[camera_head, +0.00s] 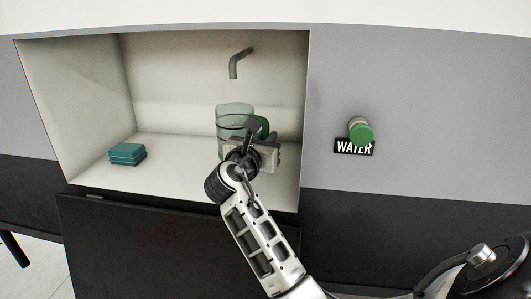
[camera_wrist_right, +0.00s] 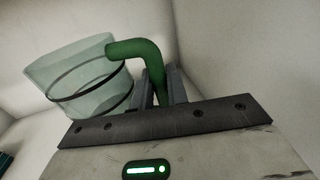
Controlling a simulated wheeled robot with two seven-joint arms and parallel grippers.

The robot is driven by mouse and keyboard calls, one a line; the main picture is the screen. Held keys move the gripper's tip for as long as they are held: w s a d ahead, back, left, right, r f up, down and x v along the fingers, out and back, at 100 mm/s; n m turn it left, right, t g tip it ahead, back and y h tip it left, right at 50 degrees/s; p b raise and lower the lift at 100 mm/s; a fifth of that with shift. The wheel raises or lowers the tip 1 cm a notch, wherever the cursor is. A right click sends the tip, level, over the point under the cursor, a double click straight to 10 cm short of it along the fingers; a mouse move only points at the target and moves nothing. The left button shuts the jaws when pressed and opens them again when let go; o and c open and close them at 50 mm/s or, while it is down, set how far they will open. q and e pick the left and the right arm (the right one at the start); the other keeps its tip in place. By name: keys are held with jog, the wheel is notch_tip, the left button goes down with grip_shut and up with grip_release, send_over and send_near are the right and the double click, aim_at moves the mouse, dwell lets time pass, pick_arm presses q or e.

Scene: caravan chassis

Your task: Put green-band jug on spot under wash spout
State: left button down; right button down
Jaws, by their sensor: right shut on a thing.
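The green-band jug (camera_head: 234,115) is a clear, greenish see-through vessel with a dark band and a green handle. It is inside the wall recess, below the wash spout (camera_head: 238,62). My right gripper (camera_head: 256,132) is shut on its green handle. In the right wrist view the jug (camera_wrist_right: 75,80) shows at the left, and its handle (camera_wrist_right: 137,50) runs down between the fingers (camera_wrist_right: 162,90). The jug looks tilted in that view. My gripper hides its base in the head view, so I cannot tell whether it touches the floor. The spot is not visible. My left gripper is not in view.
A stack of teal blocks (camera_head: 127,154) lies at the left on the recess floor (camera_head: 175,165). The recess walls stand close behind and to the right of the jug. A green knob (camera_head: 360,131) and a WATER sign (camera_head: 345,148) are on the grey panel at the right.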

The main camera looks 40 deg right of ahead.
jog(key=shift+w+d+f, duration=0.1)
jog(key=shift+d+f, duration=0.05)
jog(key=shift+f, duration=0.75)
jog(key=shift+w+d+f, duration=0.1)
jog(key=shift+f, duration=0.8)
jog(key=shift+f, duration=0.2)
jog(key=c, duration=1.4)
grip_release()
jog(key=shift+f, duration=0.1)
jog(key=shift+s+a+r, duration=0.15)
jog(key=shift+a+r, duration=0.05)
jog(key=shift+a, duration=0.1)
jog(key=b+v, duration=0.1)
jog(key=v, duration=1)
jog(key=shift+s+a+r, duration=0.1)
jog(key=shift+a, duration=0.05)
